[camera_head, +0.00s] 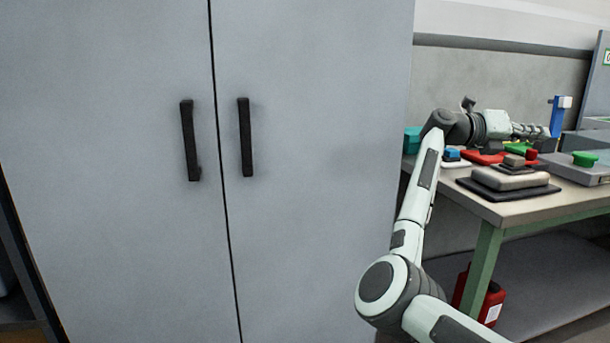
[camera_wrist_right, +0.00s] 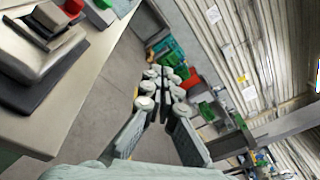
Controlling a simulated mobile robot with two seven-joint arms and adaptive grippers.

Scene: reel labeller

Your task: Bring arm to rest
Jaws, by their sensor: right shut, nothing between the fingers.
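My right arm (camera_head: 417,200) rises from the bottom of the head view, bends at the top and reaches right over the workbench. My right gripper (camera_head: 541,131) points right, above the items on the bench, and looks small there. In the right wrist view its fingers (camera_wrist_right: 163,88) lie close together, shut, with nothing held between them. My left gripper is in neither view.
A grey cabinet (camera_head: 310,230) with two black handles fills the left and middle. The green-legged workbench (camera_head: 510,211) carries a pale block on a dark base (camera_head: 510,179), coloured parts and a blue upright piece (camera_head: 558,118). A red container (camera_head: 490,302) stands below.

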